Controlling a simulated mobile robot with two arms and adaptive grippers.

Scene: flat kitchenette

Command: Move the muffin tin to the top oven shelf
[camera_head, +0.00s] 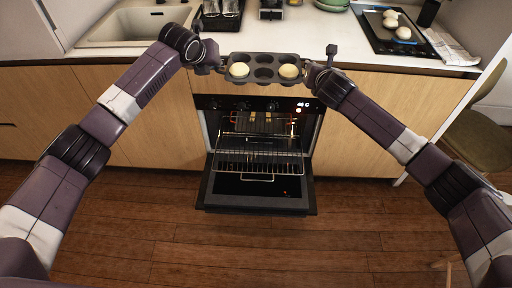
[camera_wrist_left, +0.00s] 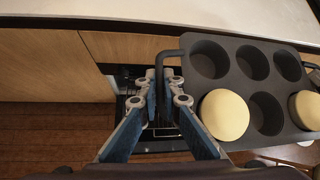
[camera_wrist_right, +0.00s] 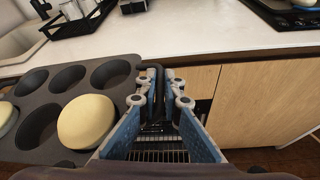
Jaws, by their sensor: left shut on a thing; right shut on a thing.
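The dark muffin tin (camera_head: 264,60) is held level between my two grippers, in front of the counter edge and above the open oven. It holds two pale round muffins, one near each end, and its other cups are empty. My left gripper (camera_head: 217,68) is shut on the tin's left handle, also seen in the left wrist view (camera_wrist_left: 164,75). My right gripper (camera_head: 312,70) is shut on the right handle, also seen in the right wrist view (camera_wrist_right: 158,80). The oven (camera_head: 260,130) has its door (camera_head: 225,190) folded down, and a wire shelf (camera_head: 258,162) sticks out over it.
The counter (camera_head: 110,55) runs behind the tin, with a sink (camera_head: 135,25) at left. A chair (camera_head: 480,140) stands at far right. The wooden floor in front is clear.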

